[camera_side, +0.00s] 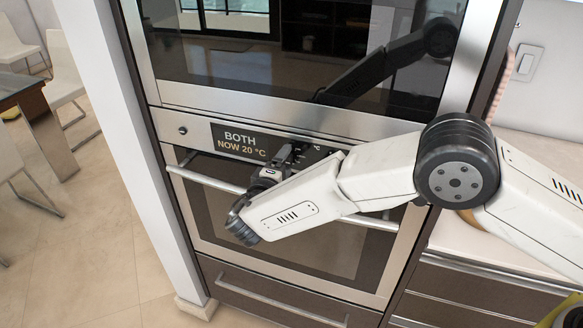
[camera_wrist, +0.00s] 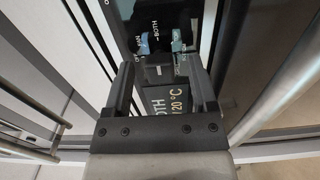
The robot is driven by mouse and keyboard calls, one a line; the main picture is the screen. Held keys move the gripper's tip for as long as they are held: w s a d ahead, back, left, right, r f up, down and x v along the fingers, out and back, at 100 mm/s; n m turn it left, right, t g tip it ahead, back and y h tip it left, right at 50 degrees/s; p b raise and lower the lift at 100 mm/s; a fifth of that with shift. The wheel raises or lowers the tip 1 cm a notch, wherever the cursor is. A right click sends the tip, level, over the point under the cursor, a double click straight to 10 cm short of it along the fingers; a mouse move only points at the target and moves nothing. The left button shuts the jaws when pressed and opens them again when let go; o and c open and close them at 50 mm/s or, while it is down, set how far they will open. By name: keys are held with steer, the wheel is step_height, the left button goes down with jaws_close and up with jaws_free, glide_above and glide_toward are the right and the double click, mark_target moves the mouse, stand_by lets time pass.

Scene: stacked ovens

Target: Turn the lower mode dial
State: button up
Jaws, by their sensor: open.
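The lower oven's control panel (camera_side: 190,132) has a dark display (camera_side: 238,141) reading "BOTH" and "NOW 20 °C". In the side view my gripper (camera_side: 291,152) is at this panel, just right of the display, and hides most of the dial area. In the wrist view my gripper (camera_wrist: 160,66) is open, with one finger on each side of the dark mode dial (camera_wrist: 160,57). The dial is hard to make out against the black panel. A "BOTH" label and a partly hidden "FAN" label show around it. I cannot tell whether the fingers touch the dial.
An upper oven with a dark glass door (camera_side: 290,60) sits above the panel. The lower oven's bar handle (camera_side: 205,181) runs below the panel, close under my gripper. A drawer (camera_side: 275,300) is underneath.

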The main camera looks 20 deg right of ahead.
steer(key=v, duration=0.7)
steer(key=shift+s, duration=0.1)
steer(key=s+d+f+m+g+y, duration=0.3)
steer(key=s+d+f+g+y, duration=0.1)
steer(key=s+d+g, duration=0.6)
steer(key=s+d+f+m+g+y, duration=0.4)
steer(key=s+d+g, duration=0.4)
steer(key=s+d, duration=0.3)
steer(key=d+r+m+t+y, duration=0.2)
steer(key=d+r+t+y, duration=0.2)
steer(key=d+r+t, duration=0.2)
steer(key=shift+d+t+y, duration=0.4)
steer(key=shift+d+t, duration=0.5)
steer(key=shift+d, duration=0.25)
